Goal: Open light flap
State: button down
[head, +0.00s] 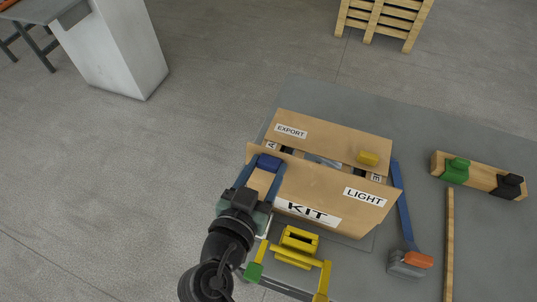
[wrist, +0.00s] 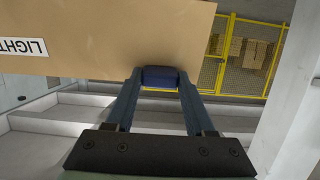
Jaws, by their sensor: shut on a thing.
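The light flap (head: 315,185) is the near cardboard flap of the box, with a LIGHT label at its right end. It stands tilted up and outward over the box's near side, leaving a narrow gap to the far flap. My gripper (head: 269,163) is at the left end of the flap, its blue fingertips closed on the edge. In the wrist view the fingertips of my gripper (wrist: 160,77) meet at the edge of the light flap (wrist: 100,40), whose label reads upside down. The fingertips hide the gripped part.
A yellow tape holder (head: 298,245) is in front. A blue-handled tool (head: 404,205), a wooden stick (head: 449,245) and a wooden block with knobs (head: 478,177) lie right.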

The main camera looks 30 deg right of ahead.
jog(key=shift+s+a+f+b, duration=0.2)
jog(key=shift+s+a+b, duration=0.15)
jog(key=shift+b, duration=0.25)
jog(key=shift+s+f, duration=0.1)
jog(key=shift+f, duration=0.15)
dwell(0.9)
jog(key=shift+c, duration=1.2)
grip_release()
jog(key=shift+r, duration=0.2)
jog(key=b+v, duration=0.2)
jog(key=v, duration=1)
jog(key=shift+s+a+r, duration=0.2)
jog(key=shift+a, duration=0.15)
